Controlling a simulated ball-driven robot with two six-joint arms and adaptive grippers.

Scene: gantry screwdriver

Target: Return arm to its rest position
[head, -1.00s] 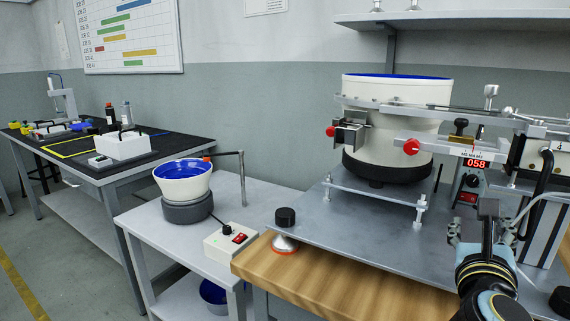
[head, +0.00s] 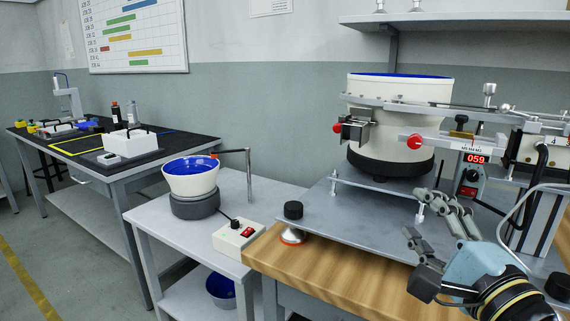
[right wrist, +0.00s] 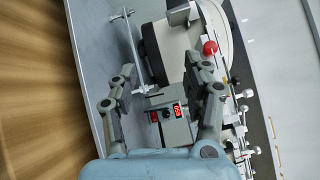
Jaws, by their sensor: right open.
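My right gripper (head: 428,222) is open and empty at the lower right of the head view, above the front edge of the wooden bench and the grey metal plate. In the right wrist view its two fingers (right wrist: 160,93) are spread apart, with nothing between them. Beyond them show the white bowl feeder (right wrist: 172,50) and a control box (right wrist: 165,122) with red digits. My left gripper is not in view.
The large feeder (head: 392,125) stands on the metal plate (head: 340,215), with a red "059" display (head: 475,158) beside it. A small blue-lined bowl (head: 191,178) and a red-switch box (head: 240,236) sit on a grey table to the left. The wooden bench front (head: 300,265) is clear.

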